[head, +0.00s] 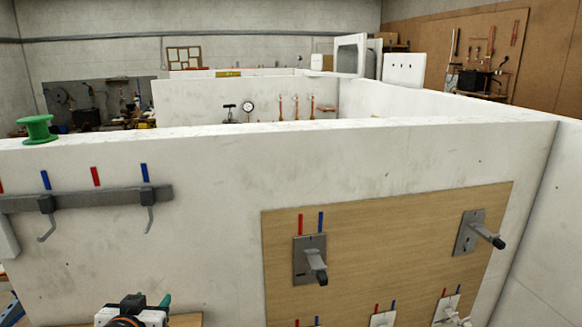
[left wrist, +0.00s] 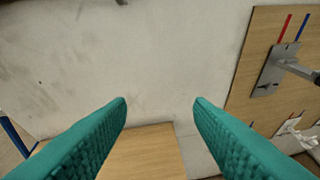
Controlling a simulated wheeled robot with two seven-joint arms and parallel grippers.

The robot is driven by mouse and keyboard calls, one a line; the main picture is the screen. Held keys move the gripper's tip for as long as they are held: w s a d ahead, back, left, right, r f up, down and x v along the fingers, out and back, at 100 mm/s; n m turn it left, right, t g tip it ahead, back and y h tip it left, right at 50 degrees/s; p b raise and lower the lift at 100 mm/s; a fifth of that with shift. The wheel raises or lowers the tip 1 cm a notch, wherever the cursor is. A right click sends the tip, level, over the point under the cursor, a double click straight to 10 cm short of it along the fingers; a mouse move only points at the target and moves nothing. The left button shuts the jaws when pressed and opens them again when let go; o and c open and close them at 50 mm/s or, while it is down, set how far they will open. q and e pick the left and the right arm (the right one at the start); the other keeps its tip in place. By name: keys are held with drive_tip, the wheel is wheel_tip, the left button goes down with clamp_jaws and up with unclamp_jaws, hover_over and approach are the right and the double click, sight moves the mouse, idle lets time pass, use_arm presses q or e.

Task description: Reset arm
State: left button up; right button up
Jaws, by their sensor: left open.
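My left gripper (head: 152,299) shows at the bottom left of the head view, low in front of the white wall, partly cut off by the frame edge. Its teal fingers (left wrist: 160,104) stand apart in the left wrist view, with nothing between them. Beyond the fingertips are the bare wall and a wooden surface (left wrist: 145,150). My right gripper is in neither view.
A wooden board (head: 380,235) on the wall bears lever fittings, such as the one under red and blue marks (head: 310,260). A grey rail (head: 95,197) with hooks is at left. A green spool (head: 38,129) sits on the wall top.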

use_arm(q)
drive_tip(key=s+d+f+m+g+h, duration=0.1)
drive_tip(key=s+d+f+g, duration=0.2)
drive_tip(key=s+f, duration=0.5)
drive_tip(key=s+d+f+m+g, duration=0.1)
drive_tip(key=s+d+f+g, duration=0.4)
drive_tip(key=s, duration=0.6)
drive_tip(key=s+f+m+g+h, duration=0.1)
drive_tip(key=s+f+g, duration=0.1)
drive_tip(key=s+f, duration=0.65)
wheel_tip(320, 180, down, 25)
drive_tip(key=s+g, duration=0.1)
drive_tip(key=s, duration=0.1)
drive_tip(key=s+a+f+g, duration=0.1)
drive_tip(key=s+a+f, duration=0.1)
drive_tip(key=s+f, duration=1.3)
drive_tip(key=shift+s+a+f, duration=0.25)
drive_tip(key=shift+s+f, duration=0.05)
drive_tip(key=shift+s, duration=0.15)
drive_tip(key=shift+c, duration=0.6)
